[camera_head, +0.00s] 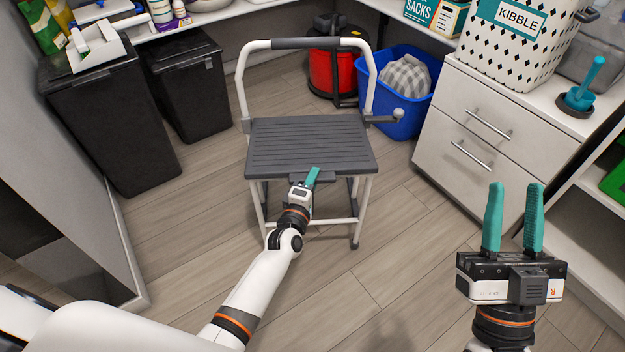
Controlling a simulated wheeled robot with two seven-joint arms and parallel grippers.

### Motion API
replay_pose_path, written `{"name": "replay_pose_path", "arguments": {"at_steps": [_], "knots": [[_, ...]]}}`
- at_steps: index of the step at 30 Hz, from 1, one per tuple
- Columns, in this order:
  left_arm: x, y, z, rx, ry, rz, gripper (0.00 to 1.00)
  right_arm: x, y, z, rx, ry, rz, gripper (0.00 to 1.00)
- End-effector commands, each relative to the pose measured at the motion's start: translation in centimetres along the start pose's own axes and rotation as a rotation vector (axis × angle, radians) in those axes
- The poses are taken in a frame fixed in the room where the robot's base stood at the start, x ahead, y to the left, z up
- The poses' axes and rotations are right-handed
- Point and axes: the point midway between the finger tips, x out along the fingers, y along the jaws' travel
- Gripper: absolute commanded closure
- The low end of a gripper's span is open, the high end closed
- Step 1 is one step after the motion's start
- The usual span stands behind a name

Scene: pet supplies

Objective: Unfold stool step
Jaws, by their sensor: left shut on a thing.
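The step stool (308,147) stands upright on the floor in the middle, with a dark grey ribbed top, white legs and a tall white handle frame with a grey grip (305,43). My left gripper (312,177) is at the front edge of the ribbed top, near its middle, and is shut on the stool there. The gripper hides the part it holds and some of the space under the top, so I cannot tell how the lower step lies. My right gripper (513,218) is open and empty, raised at the lower right, well apart from the stool.
Black bins (108,118) stand at the left. A blue tub (397,127) with a checked cloth and a red canister (333,73) are behind the stool. A white drawer cabinet (487,130) is at the right. The wooden floor (365,285) before the stool is free.

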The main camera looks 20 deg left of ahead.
Motion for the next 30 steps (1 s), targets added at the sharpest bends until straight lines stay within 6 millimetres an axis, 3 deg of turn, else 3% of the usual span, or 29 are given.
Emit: {"name": "replay_pose_path", "arguments": {"at_steps": [1, 6, 15, 16, 18, 30], "knots": [[0.3, -1.1, 0.2, 0.008, -0.004, -0.017, 1.00, 0.1, -0.1, -0.5, -0.002, 0.042, -0.002, 0.64], [0.4, -1.4, 0.2, 0.008, -0.006, -0.021, 1.00, 0.0, -0.2, -1.8, -0.006, 0.124, -0.005, 0.64], [0.4, -1.5, 0.3, 0.009, -0.006, -0.023, 1.00, 0.0, -0.2, -1.9, -0.006, 0.131, -0.005, 0.64], [0.4, -1.5, 0.3, 0.009, -0.006, -0.023, 0.77, 0.0, -0.2, -1.9, -0.006, 0.131, -0.005, 0.64], [0.4, -1.5, 0.3, 0.008, -0.006, -0.022, 0.65, 0.0, -0.2, -1.9, -0.006, 0.130, -0.005, 0.64], [-0.1, -1.1, 0.2, 0.004, -0.004, -0.013, 0.64, 0.0, -0.2, -2.0, -0.006, 0.140, -0.005, 0.64]]}}
